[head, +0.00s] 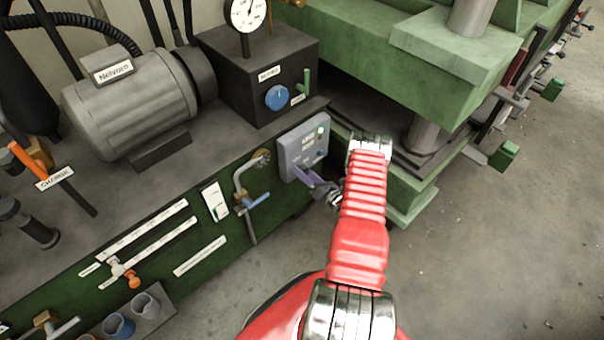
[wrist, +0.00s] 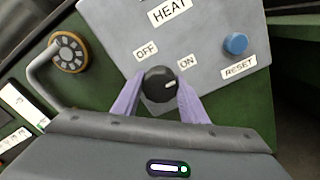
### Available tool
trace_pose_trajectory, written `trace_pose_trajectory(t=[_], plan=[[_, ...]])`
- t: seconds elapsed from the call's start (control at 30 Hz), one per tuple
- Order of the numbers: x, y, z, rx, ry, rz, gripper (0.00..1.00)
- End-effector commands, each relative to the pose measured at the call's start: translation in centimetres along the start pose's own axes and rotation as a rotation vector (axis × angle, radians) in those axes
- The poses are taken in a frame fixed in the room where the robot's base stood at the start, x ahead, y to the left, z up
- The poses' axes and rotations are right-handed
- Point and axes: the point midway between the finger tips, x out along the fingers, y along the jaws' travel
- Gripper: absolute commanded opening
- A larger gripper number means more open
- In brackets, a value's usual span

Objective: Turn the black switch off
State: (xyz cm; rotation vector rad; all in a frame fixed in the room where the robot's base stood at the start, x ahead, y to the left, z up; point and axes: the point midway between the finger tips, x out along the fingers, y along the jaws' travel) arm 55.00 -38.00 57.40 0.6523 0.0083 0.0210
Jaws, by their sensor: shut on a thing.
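The black switch (wrist: 153,91) is a round knob on the grey HEAT panel (wrist: 212,30) in the wrist view. Its white mark points right and slightly up, toward the ON label (wrist: 187,63) side. The OFF label (wrist: 147,50) is above the knob, to the left. My gripper (wrist: 160,86) has its two purple fingers on either side of the knob and is shut on it. In the head view the panel (head: 292,158) sits on the green base front, and my gripper (head: 310,178) reaches its lower part. The switch is hidden there.
A blue RESET button (wrist: 235,43) is right of the switch. A bent pipe with a blue-handled valve (head: 257,202) stands close left of the panel. A green press (head: 345,60) rises behind my red arm. Open floor (head: 490,260) lies to the right.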

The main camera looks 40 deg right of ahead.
Motion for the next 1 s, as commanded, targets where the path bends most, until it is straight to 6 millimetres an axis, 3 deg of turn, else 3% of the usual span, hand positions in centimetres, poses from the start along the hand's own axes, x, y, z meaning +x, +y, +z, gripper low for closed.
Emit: trace_pose_trajectory(t=[0.47,1.0], plan=[[0.07,-0.06,-0.06,-0.140,0.005,0.007,0.16],[0.09,-0.09,0.01,-0.611,0.003,0.007,0.16]])
